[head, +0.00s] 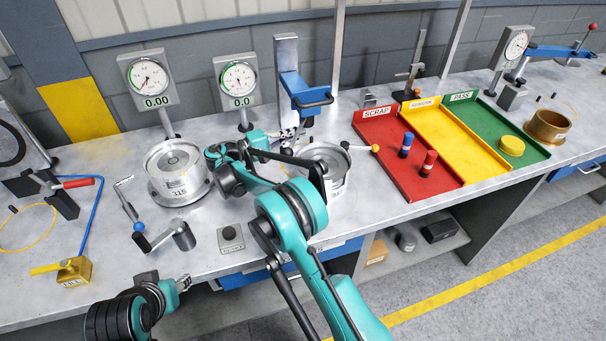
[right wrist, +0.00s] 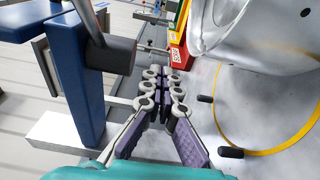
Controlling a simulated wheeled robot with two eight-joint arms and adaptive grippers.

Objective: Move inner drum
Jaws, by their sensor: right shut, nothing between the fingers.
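Two silver drums stand on the grey bench in the head view. One (head: 176,178), marked 315, is at the left. The other (head: 331,183) is right of centre and partly hidden by my right arm; I cannot tell which is the inner drum. My right gripper (head: 291,134) is behind that second drum, close to the blue stand. In the right wrist view its fingers (right wrist: 162,92) are shut and empty, with a large silver drum (right wrist: 262,38) at upper right, apart from them. My left gripper (head: 183,284) is low at the bench's front edge, its jaws unclear.
Two dial gauges (head: 148,78) (head: 237,78) stand behind. Red (head: 388,181), yellow (head: 455,167) and green (head: 535,156) trays lie to the right. A brass ring (head: 547,127) stands beyond.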

